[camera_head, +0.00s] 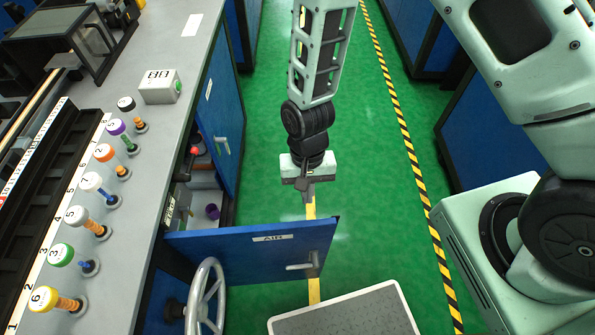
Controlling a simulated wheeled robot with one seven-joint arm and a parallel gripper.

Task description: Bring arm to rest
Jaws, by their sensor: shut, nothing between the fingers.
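My gripper (305,193) hangs at the end of my arm (318,50) near the middle of the view, pointing down over the green floor. Its short fingers are together with nothing between them. It is above and behind the top edge of the open blue door marked AIR (255,250) in the picture, apart from it as far as I can tell. The arm's forearm comes down from the top of the view. The upper arm links and base are at the right.
Another cabinet door (221,110) stands open. A handwheel (206,298) is at the front. The green floor (370,220) right of the gripper is clear, with a striped line.

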